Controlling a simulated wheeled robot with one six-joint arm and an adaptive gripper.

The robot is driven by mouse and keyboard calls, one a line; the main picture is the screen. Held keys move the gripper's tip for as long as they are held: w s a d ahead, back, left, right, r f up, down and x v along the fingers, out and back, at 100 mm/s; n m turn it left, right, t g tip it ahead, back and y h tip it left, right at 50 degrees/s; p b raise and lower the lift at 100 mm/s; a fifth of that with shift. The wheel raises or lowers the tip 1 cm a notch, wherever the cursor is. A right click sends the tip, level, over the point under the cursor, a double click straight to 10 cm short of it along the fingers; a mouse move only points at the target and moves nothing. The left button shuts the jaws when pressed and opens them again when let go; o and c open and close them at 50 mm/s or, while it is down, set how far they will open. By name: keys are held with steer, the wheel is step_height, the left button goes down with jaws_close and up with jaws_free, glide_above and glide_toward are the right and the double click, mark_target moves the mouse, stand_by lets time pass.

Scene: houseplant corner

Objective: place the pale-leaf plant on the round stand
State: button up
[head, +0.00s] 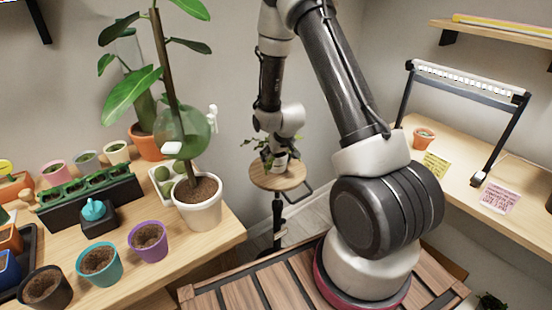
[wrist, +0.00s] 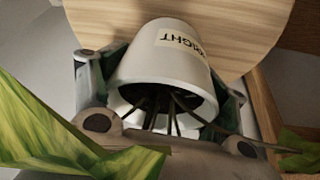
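The plant with streaked yellow-green leaves (wrist: 50,130) is in a small white pot (wrist: 165,62) with a label whose readable part says "RIGHT", upside down in the wrist view. My gripper (wrist: 160,92) has a finger against each side of this pot and appears shut on it. The round wooden stand (wrist: 90,18) is right beyond the pot's base. In the head view, the pot (head: 279,158) appears upright over the top of the round stand (head: 268,182), with my gripper (head: 280,142) around it. I cannot tell whether the base touches the wood.
A potted rubber plant (head: 200,212) stands on the left table, near purple (head: 149,243) and teal (head: 99,264) pots and a seedling tray (head: 92,195). A right-hand bench holds a small terracotta pot (head: 424,138) and a lamp frame (head: 470,82). A slatted wooden surface (head: 255,290) lies in front.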

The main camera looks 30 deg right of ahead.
steer(key=o, duration=0.4)
steer(key=shift+r, duration=0.15)
steer(key=v, duration=1.1)
steer(key=shift+r, duration=0.2)
steer(key=s+f+v, duration=0.1)
steer(key=s+v, duration=0.2)
steer(key=v, duration=1.8)
steer(key=shift+g, duration=0.3)
steer(key=shift+s+a+r, duration=0.1)
steer(key=shift+s+r, duration=0.95)
steer(key=shift+s, duration=1.75)
steer(key=shift+s+a+r, duration=0.1)
steer(key=shift+s+r, duration=0.95)
steer(key=shift+s, duration=1.8)
steer(key=shift+s+a+r, duration=0.1)
steer(key=shift+s+r, duration=1)
steer(key=shift+s, duration=1.7)
